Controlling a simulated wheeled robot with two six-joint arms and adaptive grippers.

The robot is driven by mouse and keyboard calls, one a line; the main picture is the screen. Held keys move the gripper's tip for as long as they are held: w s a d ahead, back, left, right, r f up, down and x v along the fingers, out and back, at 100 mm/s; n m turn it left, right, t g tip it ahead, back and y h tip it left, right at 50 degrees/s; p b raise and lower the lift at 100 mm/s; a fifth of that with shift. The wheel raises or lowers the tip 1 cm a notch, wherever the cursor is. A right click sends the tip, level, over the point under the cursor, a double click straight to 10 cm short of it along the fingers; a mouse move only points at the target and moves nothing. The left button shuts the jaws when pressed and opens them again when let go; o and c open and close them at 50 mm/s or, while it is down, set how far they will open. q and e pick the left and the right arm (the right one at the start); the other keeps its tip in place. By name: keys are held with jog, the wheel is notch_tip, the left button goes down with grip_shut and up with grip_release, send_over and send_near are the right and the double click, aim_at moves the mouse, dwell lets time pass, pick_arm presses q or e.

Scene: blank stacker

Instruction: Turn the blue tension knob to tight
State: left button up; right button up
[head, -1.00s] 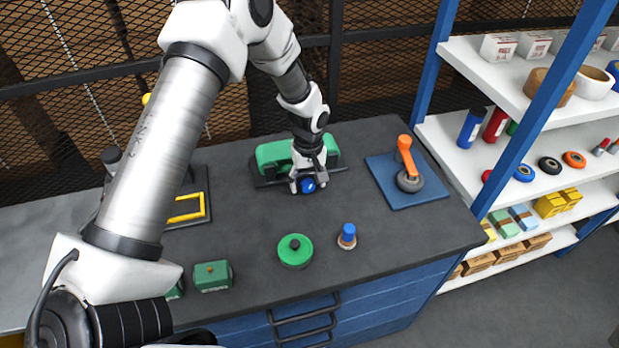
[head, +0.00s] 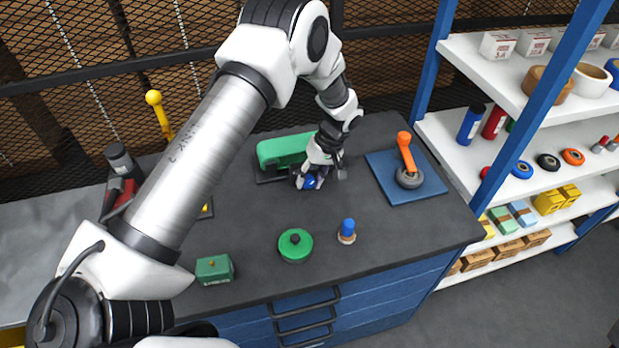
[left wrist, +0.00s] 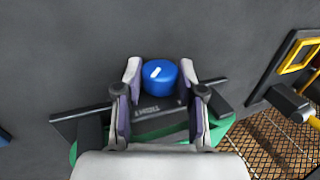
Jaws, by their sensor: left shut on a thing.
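The blue tension knob (head: 309,182) is on the front of a green machine (head: 284,152) at the back middle of the dark bench. My left gripper (head: 311,178) is shut on the knob. In the left wrist view, the blue knob (left wrist: 159,78) sits between the two fingers of my left gripper (left wrist: 159,72). A short white mark on the knob's face lies at a slant. A dark plate lettered "TIGHT" (left wrist: 155,108) shows beside the knob; any other lettering is hidden. My right gripper is not in view.
A blue mat (head: 430,189) with an orange-handled tool (head: 406,160) lies to the right. A stocked shelf (head: 470,165) is at right.

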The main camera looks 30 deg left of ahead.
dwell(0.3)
pick_arm(q)
jog(key=o, duration=0.9)
jog(key=shift+o, duration=1.2)
jog(key=shift+w+a+f+g, duration=0.1)
jog(key=shift+g, duration=0.2)
jog(key=v, duration=1.2)
jog(key=shift+d, duration=0.2)
jog(key=shift+f, duration=0.1)
